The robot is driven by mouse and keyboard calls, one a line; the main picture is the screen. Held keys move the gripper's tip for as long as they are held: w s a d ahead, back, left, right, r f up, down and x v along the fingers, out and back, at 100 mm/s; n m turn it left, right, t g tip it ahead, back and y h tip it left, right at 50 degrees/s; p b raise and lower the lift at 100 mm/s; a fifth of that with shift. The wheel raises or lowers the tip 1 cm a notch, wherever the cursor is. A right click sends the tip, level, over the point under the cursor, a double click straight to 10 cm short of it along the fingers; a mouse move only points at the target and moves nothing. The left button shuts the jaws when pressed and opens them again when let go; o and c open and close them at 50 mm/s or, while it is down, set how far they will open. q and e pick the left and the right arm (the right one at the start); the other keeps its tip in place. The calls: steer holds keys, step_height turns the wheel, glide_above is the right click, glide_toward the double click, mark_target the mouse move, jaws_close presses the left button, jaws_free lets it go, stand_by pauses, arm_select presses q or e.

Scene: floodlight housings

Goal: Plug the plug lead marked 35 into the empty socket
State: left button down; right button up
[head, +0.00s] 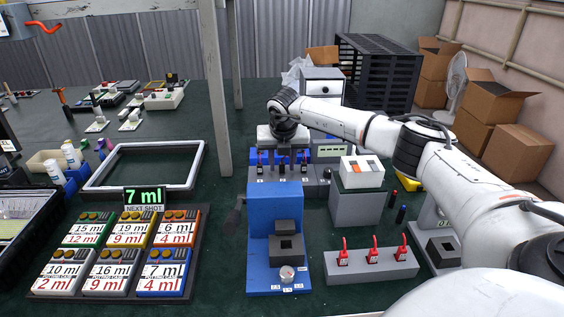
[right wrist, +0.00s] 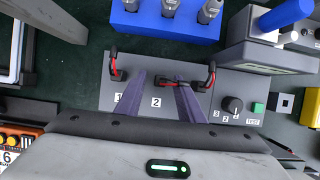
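The grey socket panel (head: 283,173) stands at the middle back, with several red-and-black leads on it. My left gripper is not seen.
A blue stand (head: 262,222) is between the number-card tray (head: 130,213) and the red-lead block. A grey box (head: 358,178) stands right of the panel. A grey post (head: 222,90) rises left. In the wrist view, a knob (right wrist: 232,104) and a green button (right wrist: 257,108) are on the panel.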

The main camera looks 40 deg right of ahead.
stand_by(0.3)
steer(key=shift+a+r, duration=0.1)
steer(key=shift+r, duration=0.25)
steer(key=v, duration=0.9)
steer(key=shift+r, duration=0.25)
steer(key=shift+s+a, duration=0.1)
steer(key=shift+s, duration=0.05)
